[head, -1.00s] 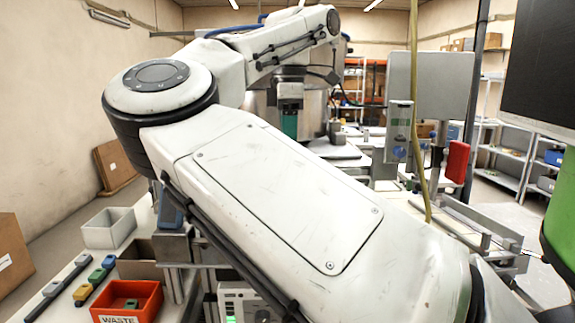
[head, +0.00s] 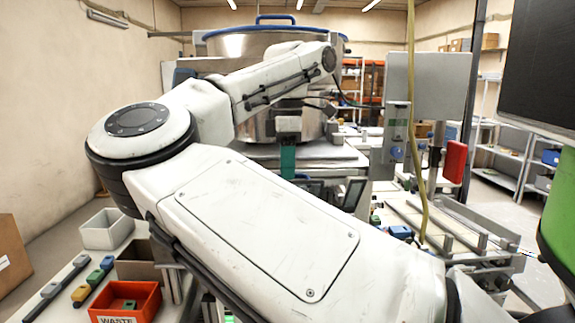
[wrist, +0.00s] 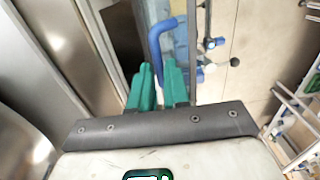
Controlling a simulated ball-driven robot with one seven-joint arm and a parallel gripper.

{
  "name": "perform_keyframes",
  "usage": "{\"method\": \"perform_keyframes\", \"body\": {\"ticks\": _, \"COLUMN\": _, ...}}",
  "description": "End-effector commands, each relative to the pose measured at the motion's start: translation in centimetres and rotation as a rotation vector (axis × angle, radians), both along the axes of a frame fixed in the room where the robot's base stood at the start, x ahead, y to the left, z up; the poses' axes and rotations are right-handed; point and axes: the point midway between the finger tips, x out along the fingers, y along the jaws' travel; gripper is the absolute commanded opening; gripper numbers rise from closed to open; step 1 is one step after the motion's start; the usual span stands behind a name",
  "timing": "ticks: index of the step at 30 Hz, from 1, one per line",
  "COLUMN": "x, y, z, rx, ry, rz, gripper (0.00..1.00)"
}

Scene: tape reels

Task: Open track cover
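My gripper has green fingers (wrist: 157,72) pointing away from the wrist camera, with a narrow gap between them. In the head view its green fingers (head: 288,160) point down in front of the large steel vessel. A blue bent bar handle (wrist: 155,42) lies just beyond the fingertips in the wrist view. Its lower end runs behind the gap between the fingers; I cannot tell whether they touch it. I cannot make out the track cover for certain. A framework of pale rails (head: 440,225) lies at the right in the head view.
The steel vessel (head: 228,47) with a blue rim stands behind my arm. A grey panel (head: 432,85) on a post and a hanging yellow hose (head: 411,60) are to the right. A red waste bin (head: 150,303) and a grey bin (head: 107,228) are at lower left.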

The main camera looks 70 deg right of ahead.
Motion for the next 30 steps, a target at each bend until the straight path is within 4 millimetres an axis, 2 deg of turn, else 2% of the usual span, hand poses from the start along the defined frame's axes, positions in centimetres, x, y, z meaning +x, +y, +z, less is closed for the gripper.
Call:
{"method": "perform_keyframes", "body": {"ticks": 1, "x": 0.00, "y": 0.00, "z": 0.01, "rx": 0.000, "ry": 0.000, "rz": 0.000, "gripper": 0.11}}
{"method": "perform_keyframes", "body": {"ticks": 5, "x": 0.00, "y": 0.00, "z": 0.02, "rx": 0.000, "ry": 0.000, "rz": 0.000, "gripper": 0.00}}
{"method": "perform_keyframes", "body": {"ticks": 30, "x": 0.00, "y": -0.01, "z": 0.04, "rx": 0.000, "ry": 0.000, "rz": 0.000, "gripper": 0.00}}
